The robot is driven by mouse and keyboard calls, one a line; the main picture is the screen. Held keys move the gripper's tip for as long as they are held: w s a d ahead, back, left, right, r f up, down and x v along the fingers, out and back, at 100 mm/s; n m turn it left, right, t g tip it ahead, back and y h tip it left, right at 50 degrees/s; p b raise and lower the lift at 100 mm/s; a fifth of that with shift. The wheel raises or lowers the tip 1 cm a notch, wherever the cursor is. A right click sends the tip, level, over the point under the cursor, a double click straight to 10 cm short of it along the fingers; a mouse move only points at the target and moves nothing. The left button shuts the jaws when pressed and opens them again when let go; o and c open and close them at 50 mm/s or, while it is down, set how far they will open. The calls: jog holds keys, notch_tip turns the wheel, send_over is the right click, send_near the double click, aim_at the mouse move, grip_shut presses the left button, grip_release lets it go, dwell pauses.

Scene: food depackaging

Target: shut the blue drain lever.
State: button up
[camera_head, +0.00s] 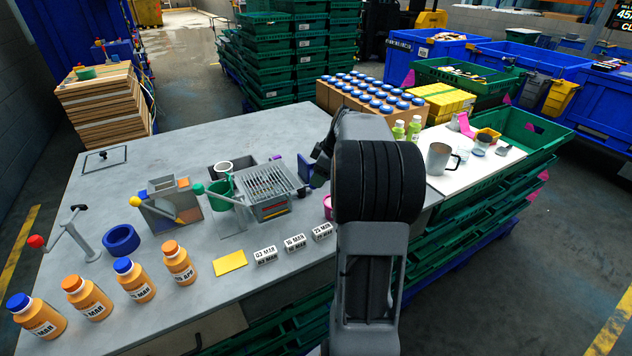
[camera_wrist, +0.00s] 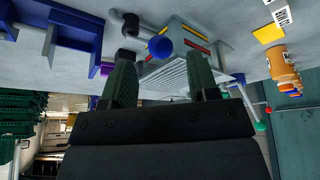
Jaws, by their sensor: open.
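A grey station with a wire grate (camera_head: 268,180) and red and yellow stripes stands mid-table; the grate also shows upside down in the wrist view (camera_wrist: 183,76). In the wrist view a short blue cylinder (camera_wrist: 160,47) sits beside this station, near dark pipe parts; it looks like the drain lever's grip, but I cannot tell its position. In the head view my arm hides much of that side. My gripper (camera_wrist: 165,94) is open, with two dark green fingers apart and nothing visible between them. The blue cylinder appears beyond the fingertips, with no visible contact.
A grey box with a yellow bar (camera_head: 165,209) stands left of the grate. Blue block shapes (camera_wrist: 93,45) stand left in the wrist view.

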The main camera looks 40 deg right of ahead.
jog(key=shift+x, duration=1.85)
jog(key=shift+c, duration=0.4)
grip_shut()
